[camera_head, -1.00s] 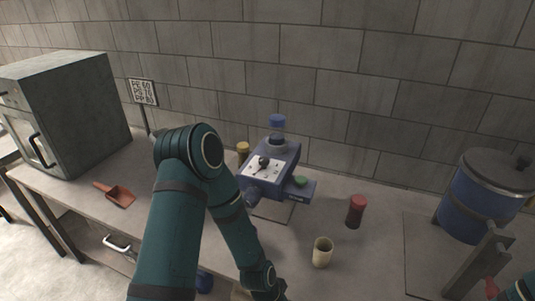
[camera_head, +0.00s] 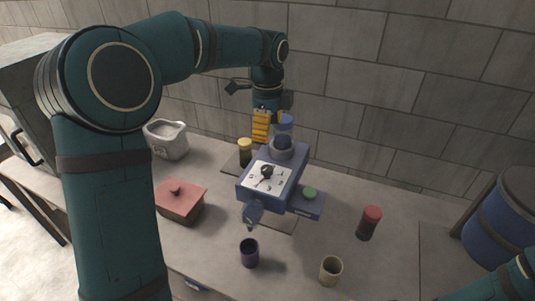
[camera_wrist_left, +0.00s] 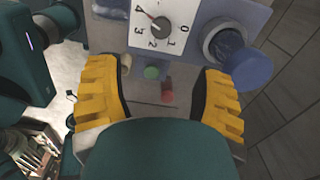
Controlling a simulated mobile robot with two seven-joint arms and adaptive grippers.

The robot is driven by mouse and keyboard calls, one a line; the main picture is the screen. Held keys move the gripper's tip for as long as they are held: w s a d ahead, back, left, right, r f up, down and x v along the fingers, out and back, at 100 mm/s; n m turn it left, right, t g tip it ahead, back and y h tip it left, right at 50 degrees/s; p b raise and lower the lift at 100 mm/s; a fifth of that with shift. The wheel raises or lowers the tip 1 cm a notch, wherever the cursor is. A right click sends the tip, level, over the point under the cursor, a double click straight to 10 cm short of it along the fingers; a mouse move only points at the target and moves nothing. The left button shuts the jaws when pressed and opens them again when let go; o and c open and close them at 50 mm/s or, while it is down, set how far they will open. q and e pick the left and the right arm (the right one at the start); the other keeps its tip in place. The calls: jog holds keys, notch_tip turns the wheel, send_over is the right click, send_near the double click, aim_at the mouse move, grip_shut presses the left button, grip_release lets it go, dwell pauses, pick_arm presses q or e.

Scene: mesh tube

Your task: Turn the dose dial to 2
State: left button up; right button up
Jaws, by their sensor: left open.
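The blue machine (camera_head: 297,172) stands on a mat. Its white dial face (camera_head: 283,181) carries a dark dose dial (camera_head: 267,171). In the left wrist view the dose dial (camera_wrist_left: 160,29) sits among the digits 0 to 4, and its red mark points up and left, close to the 4.
A yellow-lidded jar (camera_head: 245,153), white container (camera_head: 166,140) and red lidded box (camera_head: 181,201) stand left of the machine. A purple cup (camera_head: 249,253), beige cup (camera_head: 330,269) and red-topped shaker (camera_head: 369,223) stand in front and right. A blue pot (camera_head: 500,222) is far right.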

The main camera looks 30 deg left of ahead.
aim_at(267, 168)
jog(key=shift+w, duration=0.1)
jog(key=shift+w+a, duration=0.1)
pick_arm(q)
notch_tip(267, 168, down, 14)
jog(key=shift+w+a+r+b, duration=0.1)
jog(key=shift+r+b, duration=0.15)
jog(key=shift+b, duration=0.4)
pick_arm(e)
jog(key=shift+f, duration=0.75)
pick_arm(q)
jog(key=shift+c, duration=0.2)
grip_shut()
